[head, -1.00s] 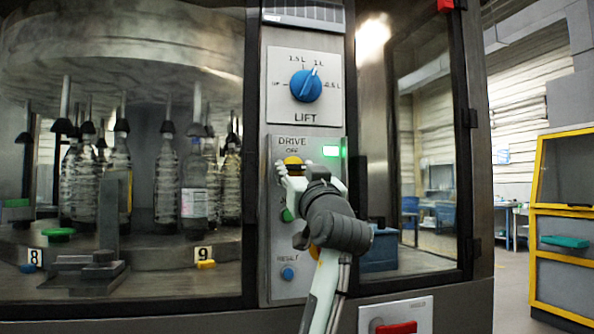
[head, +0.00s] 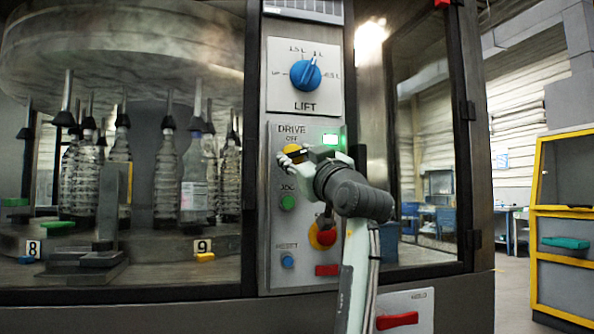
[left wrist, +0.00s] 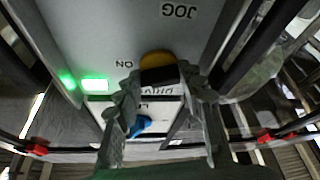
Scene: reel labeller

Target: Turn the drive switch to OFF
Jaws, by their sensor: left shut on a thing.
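The drive switch (head: 291,149) is a yellow knob with a dark grip bar, on the grey panel below the words DRIVE and OFF. It also shows in the left wrist view (left wrist: 156,59), near the word ON, with its dark bar between my fingers. My left gripper (head: 290,157) is shut on the switch, one finger on each side of the bar in the left wrist view (left wrist: 160,84). The fingers hide part of the knob, so its exact pointing is hard to tell. A green lamp (head: 330,139) is lit beside the switch. My right gripper is not in view.
Below the switch are a green JOG button (head: 287,203), a red-and-yellow stop button (head: 322,236) and a blue RESET button (head: 287,262). A blue LIFT knob (head: 305,75) sits above. Bottles (head: 166,180) stand behind glass at the left.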

